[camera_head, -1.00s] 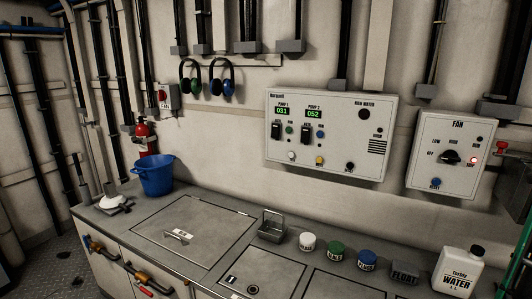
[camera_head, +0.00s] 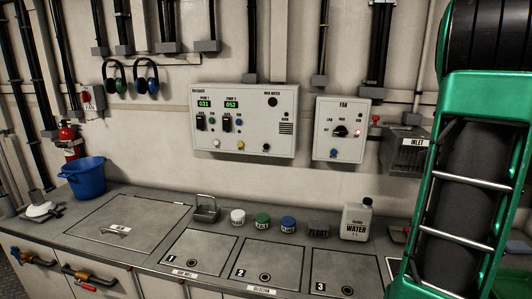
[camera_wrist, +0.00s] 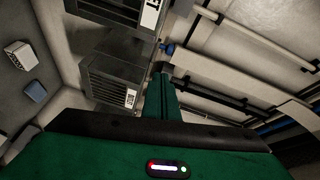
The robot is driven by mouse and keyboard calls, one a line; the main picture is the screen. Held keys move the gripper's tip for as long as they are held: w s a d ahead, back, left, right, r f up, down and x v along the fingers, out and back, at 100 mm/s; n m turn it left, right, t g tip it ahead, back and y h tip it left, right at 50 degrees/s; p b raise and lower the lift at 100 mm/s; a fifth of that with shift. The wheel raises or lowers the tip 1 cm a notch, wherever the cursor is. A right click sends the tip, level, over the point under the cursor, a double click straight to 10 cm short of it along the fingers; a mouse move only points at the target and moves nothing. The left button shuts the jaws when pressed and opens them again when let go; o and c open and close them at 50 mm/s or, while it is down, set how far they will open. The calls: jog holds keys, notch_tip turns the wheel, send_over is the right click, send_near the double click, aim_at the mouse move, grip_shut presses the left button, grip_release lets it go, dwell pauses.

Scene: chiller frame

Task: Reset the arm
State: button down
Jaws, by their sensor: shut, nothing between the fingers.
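My arm (camera_head: 465,170), green with black joints, stands upright at the right of the head view, in front of the bench's right end. Its gripper end is outside that view. In the wrist view my gripper (camera_wrist: 162,70) is shut and empty, a narrow green shape with a dark tip pointing up the picture. It touches nothing that I can see. Grey louvred boxes show beyond it, one with a white label (camera_wrist: 130,98).
The bench (camera_head: 140,255) carries a blue bucket (camera_head: 85,178), a metal basket (camera_head: 206,208), several small jars, a FLOAT block (camera_head: 318,232) and a water jug (camera_head: 357,220). The pump panel (camera_head: 245,120), FAN box (camera_head: 340,130) and INLET box (camera_head: 405,155) hang on the wall.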

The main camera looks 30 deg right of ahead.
jog(key=w+a+f+n+g+y, duration=0.15)
jog(key=a+f+n+y, duration=0.4)
jog(key=a, duration=0.55)
jog(key=w+a+f+n+y, duration=0.2)
jog(key=a+f+n+y, duration=0.4)
jog(key=a, duration=0.6)
jog(key=s+a+f+n+g+y, duration=0.1)
jog(key=s+a+f+n+g, duration=0.1)
jog(key=s+a, duration=0.3)
jog(key=s+a+f+n+g+y, duration=0.2)
jog(key=s+a, duration=0.4)
jog(key=a, duration=0.6)
jog(key=s+a+f+n+g+y, duration=0.1)
jog(key=s+a+f+n+g, duration=0.1)
jog(key=s+a+f+n, duration=0.2)
jog(key=s+a+n, duration=0.2)
jog(key=a, duration=0.2)
jog(key=shift+a+g, duration=0.25)
jog(key=shift+g, duration=0.1)
jog(key=shift+f, duration=0.1)
